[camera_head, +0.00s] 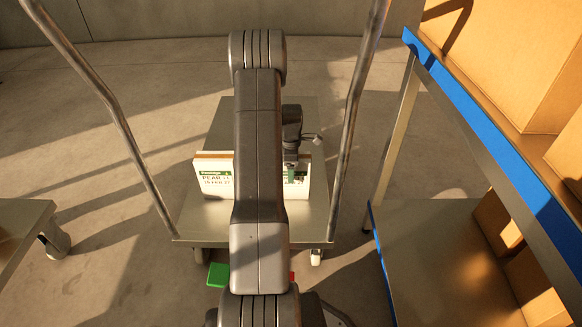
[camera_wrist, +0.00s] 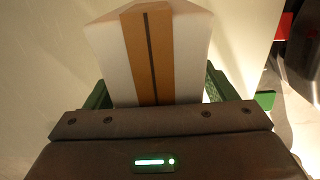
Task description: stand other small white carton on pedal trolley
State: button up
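A small white carton (camera_head: 214,182) with a green-headed label and a brown top edge stands on the deck of the pedal trolley (camera_head: 200,225), left of my arm. Another small white carton (camera_head: 302,187) shows right of my arm, at the trolley deck. My gripper (camera_head: 291,168) points down at it. In the wrist view this carton (camera_wrist: 120,60), with a brown band and dark line, sits between my green fingers (camera_wrist: 155,90), which appear shut on it. My arm hides the space between the cartons, and I cannot tell whether the right one bears on the deck.
A green pedal (camera_head: 218,275) and a red one (camera_head: 291,277) are at the trolley's near edge. Tall metal posts rise at both sides. A blue-edged shelf (camera_head: 480,120) with brown cartons (camera_head: 505,60) stands right; a metal table (camera_head: 20,215) is at the left edge.

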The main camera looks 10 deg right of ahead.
jog(key=shift+r, duration=0.1)
notch_tip(320, 180, up, 12)
jog(key=p, duration=0.4)
jog(key=shift+r, duration=0.1)
notch_tip(320, 180, down, 13)
jog(key=b, duration=0.4)
jog(key=shift+r+p, duration=0.85)
jog(key=shift+r, duration=1.55)
